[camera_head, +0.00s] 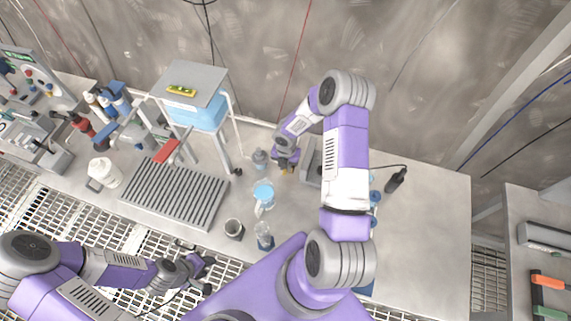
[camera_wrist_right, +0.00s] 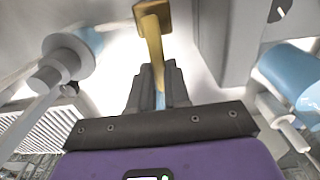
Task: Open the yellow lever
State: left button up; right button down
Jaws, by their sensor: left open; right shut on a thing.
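The yellow lever (camera_wrist_right: 152,30) shows in the right wrist view, with a wide head and a narrow stem running down between the fingers. In the head view only a small yellow bit (camera_head: 284,172) of it shows below my right gripper (camera_head: 286,163). My right gripper, also in the right wrist view (camera_wrist_right: 158,80), is shut on the yellow lever's stem. A grey box-shaped unit (camera_head: 311,160) stands beside it, partly behind my right arm. My left gripper (camera_head: 205,272) is open and empty, low over the floor grating in front of the table.
A blue-topped jug (camera_head: 264,193), a grey bottle (camera_head: 260,158) and cups (camera_head: 234,229) stand left of my right gripper. A ribbed grey rack (camera_head: 174,190) and a small raised stand (camera_head: 190,84) are farther left.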

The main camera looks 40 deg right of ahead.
jog(key=shift+w+d+r, duration=0.1)
jog(key=shift+w+d, duration=0.05)
jog(key=c, duration=1.1)
grip_release()
jog(key=shift+r, duration=3.7)
